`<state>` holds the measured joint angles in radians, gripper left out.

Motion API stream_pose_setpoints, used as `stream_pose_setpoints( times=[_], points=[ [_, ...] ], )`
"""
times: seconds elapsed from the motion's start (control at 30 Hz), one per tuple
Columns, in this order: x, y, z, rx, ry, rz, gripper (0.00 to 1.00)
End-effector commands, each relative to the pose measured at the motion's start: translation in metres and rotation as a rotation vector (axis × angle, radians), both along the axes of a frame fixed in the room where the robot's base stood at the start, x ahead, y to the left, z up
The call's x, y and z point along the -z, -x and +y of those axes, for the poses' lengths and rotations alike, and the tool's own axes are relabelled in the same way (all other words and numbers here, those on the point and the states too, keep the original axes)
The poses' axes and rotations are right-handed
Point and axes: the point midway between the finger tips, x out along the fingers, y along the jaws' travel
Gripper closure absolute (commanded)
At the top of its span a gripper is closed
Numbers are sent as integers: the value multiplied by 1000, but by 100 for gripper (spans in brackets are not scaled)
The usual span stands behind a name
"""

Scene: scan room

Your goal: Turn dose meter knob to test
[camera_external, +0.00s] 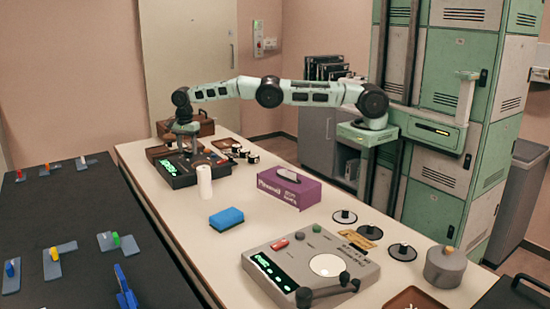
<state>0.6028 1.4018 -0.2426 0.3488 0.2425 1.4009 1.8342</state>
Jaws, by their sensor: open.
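A dark box-shaped meter (178,181) with a lit green display stands at the far end of the white table. Which of the two devices with displays is the dose meter is not readable here. My gripper (187,147) points down over the back part of the dark meter. It is open, and whether it touches anything is too small to tell. Any knob under it is hidden or too small to make out. A grey device (345,272) with a green display, a red button, a green button and a white round dial stands at the near end.
A white cylinder (204,184), a blue sponge (227,220) and a purple box (289,190) stand near the dark meter. A grey pot (444,270) and several black discs lie at the right. A dark table (80,215) with small coloured items is at the left.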

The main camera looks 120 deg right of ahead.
Motion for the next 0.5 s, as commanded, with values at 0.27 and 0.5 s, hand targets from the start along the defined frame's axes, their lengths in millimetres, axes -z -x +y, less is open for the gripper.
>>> stream_pose_setpoints(
  times=[0.27,0.5],
  points=[
    [-58,-1,-1,-1,4,-5,47],
    [-99,0,0,0,1,-1,47]
  ],
)
